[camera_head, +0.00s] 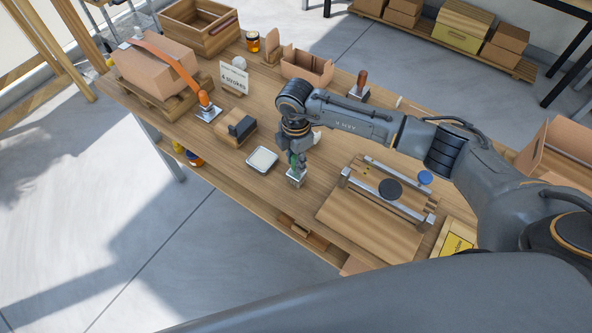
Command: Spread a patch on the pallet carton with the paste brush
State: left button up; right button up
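The pallet carton (158,68) is a brown box on a small wooden pallet (172,105) at the far left of the bench, with an orange strip over its top. My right gripper (297,160) points down over the near middle of the bench, right of a shallow pale tray (262,159). Its fingers are around a green-handled tool with a silvery block base (297,178). I cannot tell whether this is the paste brush, or whether the fingers press on it. The carton stands well apart from this gripper. My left gripper is not in view.
An orange-handled tool (205,101) and a brown-handled one (361,82) stand on the bench. A sign (234,78), a wooden block with a black top (239,128) and an open carton (307,68) stand behind. A railed wooden board (370,222) lies right of the gripper.

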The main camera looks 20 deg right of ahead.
grip_shut()
jog(key=shift+r+p, duration=2.75)
jog(key=shift+r, duration=0.8)
